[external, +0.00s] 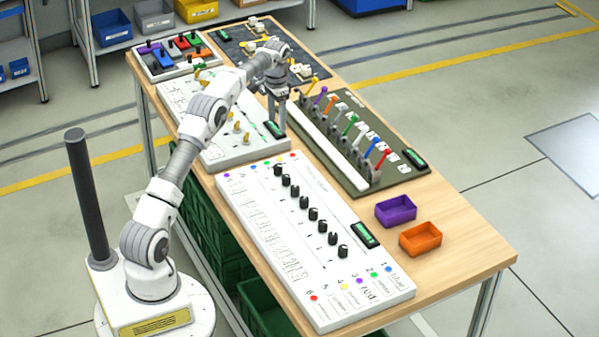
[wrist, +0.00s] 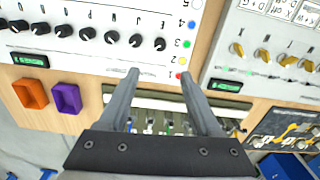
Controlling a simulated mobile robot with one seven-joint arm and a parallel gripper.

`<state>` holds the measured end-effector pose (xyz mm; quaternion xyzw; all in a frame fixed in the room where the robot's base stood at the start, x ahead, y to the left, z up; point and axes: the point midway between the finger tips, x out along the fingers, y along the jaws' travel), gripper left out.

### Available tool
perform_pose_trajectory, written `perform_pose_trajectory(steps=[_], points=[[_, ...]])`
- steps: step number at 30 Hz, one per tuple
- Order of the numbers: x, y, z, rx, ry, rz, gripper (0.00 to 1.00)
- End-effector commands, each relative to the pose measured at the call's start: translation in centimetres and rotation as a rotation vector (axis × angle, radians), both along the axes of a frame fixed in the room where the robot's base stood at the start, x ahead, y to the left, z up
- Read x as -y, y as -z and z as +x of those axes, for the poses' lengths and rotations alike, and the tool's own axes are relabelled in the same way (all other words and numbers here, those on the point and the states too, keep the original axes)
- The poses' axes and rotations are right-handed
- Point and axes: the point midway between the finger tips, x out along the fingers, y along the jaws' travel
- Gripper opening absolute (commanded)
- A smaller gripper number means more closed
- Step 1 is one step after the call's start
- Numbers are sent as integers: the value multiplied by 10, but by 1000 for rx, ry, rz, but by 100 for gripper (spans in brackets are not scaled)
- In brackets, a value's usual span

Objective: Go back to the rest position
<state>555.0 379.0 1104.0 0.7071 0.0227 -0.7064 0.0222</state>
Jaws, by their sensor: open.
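My gripper (external: 279,112) is open and empty. My arm reaches up and over from my base at the lower left in the external view. No marked rest position shows.
The white knob panel (external: 298,262), the lever panel (external: 345,182), the yellow-switch panel (external: 215,152) and a dark panel (external: 232,50) cover much of the table. A purple bin (external: 396,210) and an orange bin (external: 420,239) stand at the right. Green crates (external: 262,303) sit below.

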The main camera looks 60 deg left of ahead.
Motion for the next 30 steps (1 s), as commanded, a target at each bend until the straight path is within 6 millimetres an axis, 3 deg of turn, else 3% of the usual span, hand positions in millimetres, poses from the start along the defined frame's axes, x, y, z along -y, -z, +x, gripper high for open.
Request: perform_pose_trajectory(steps=[20, 23, 30], points=[[8, -14, 2, 6, 4, 4, 66], [26, -34, 4, 22, 12, 17, 66], [101, -97, -5, 84, 32, 57, 66]])
